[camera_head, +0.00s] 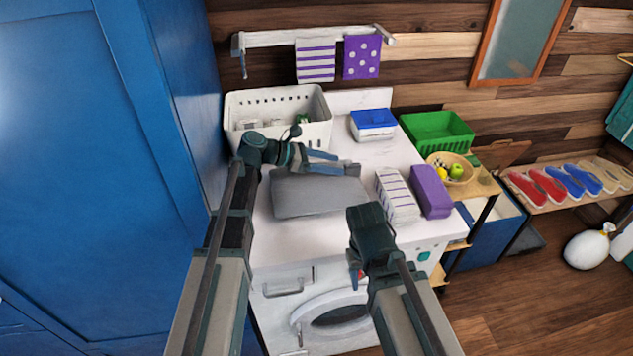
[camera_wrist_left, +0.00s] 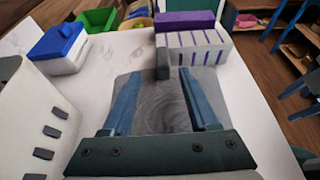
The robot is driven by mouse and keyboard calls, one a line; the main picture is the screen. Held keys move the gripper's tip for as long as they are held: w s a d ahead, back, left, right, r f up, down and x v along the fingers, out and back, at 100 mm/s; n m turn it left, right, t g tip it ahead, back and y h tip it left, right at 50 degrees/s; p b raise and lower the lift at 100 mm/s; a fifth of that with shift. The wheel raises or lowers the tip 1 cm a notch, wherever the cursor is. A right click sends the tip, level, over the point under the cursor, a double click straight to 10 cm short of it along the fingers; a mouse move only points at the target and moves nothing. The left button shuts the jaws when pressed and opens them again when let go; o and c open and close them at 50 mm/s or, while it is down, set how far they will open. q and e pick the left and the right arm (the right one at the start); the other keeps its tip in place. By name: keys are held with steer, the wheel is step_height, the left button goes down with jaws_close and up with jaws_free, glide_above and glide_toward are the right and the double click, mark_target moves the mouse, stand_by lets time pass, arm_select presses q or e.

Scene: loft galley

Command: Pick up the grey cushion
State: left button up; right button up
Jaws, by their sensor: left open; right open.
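The grey cushion (camera_head: 312,196) lies flat on the white counter above the washing machine. It also fills the middle of the left wrist view (camera_wrist_left: 160,108). My left gripper (camera_head: 345,161) is open over the cushion's far edge, its fingers pointing right. In the left wrist view its two blue fingers (camera_wrist_left: 160,75) are spread with the cushion seen between them; I cannot tell whether they touch it. My right gripper (camera_head: 366,238) hangs at the counter's front edge, right of and nearer than the cushion, apart from it. Its fingertips are mostly hidden.
A white basket (camera_head: 240,105) stands behind the cushion at left. A striped stack (camera_head: 398,196) and a purple block (camera_head: 431,191) stand close on its right. A blue-lidded box (camera_head: 373,125) and green crate (camera_head: 437,132) are farther back. A blue cabinet (camera_head: 100,150) walls the left.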

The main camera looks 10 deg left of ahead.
mark_target(344, 167)
arm_select(q)
steer(key=b+x, duration=0.1)
steer(key=x, duration=0.3)
steer(key=shift+s+d+f, duration=0.1)
steer(key=shift+d+f, duration=0.05)
steer(key=shift+d, duration=0.15)
jaws_close()
stand_by(1.1)
